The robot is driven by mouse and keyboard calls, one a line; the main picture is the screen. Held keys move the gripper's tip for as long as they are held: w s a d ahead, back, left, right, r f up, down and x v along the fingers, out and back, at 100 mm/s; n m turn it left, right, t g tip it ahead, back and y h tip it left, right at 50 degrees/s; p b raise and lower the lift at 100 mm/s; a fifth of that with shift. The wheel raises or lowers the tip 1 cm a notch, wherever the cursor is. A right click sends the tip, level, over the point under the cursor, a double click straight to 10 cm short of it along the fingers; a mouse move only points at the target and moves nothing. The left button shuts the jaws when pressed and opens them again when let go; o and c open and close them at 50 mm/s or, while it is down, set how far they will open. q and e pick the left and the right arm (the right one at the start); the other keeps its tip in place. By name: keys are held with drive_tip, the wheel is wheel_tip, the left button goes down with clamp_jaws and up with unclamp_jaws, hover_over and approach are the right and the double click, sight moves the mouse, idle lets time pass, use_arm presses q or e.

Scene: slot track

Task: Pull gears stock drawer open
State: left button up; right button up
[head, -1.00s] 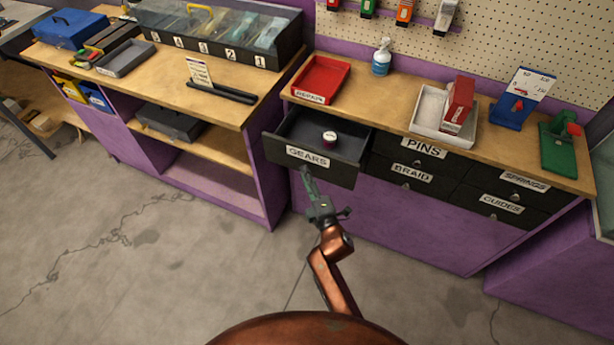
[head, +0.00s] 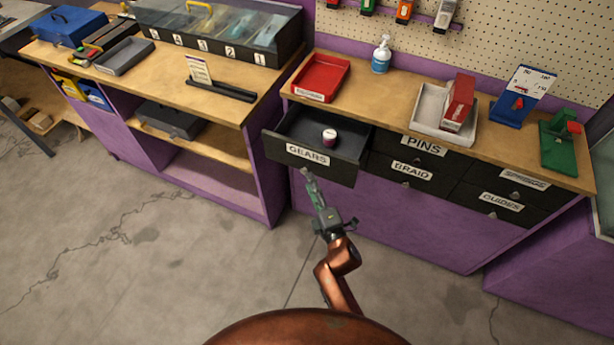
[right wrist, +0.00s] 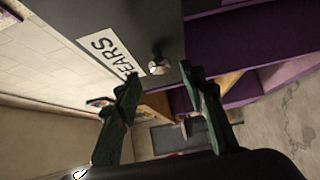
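The gears stock drawer (head: 340,176) is the dark drawer labelled GEARS. It stands pulled out from the bench, with its inside showing in the head view. My right gripper (head: 307,174) is just in front of and below the drawer front. In the right wrist view, its two green fingers (right wrist: 160,82) are apart. The round metal drawer knob (right wrist: 159,66) shows beyond the gap between the fingertips, beside the label, and the fingers are not closed on it. My left gripper is not in view.
Shut drawers labelled PINS (head: 424,146), BRAID (head: 411,171) and others are to the right. A red tray (head: 322,76), a spray bottle (head: 381,55) and a white tray (head: 427,122) stand on the bench top. The floor (head: 160,250) in front is clear.

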drive_tip(key=v, duration=0.7)
drive_tip(key=shift+s, duration=0.1)
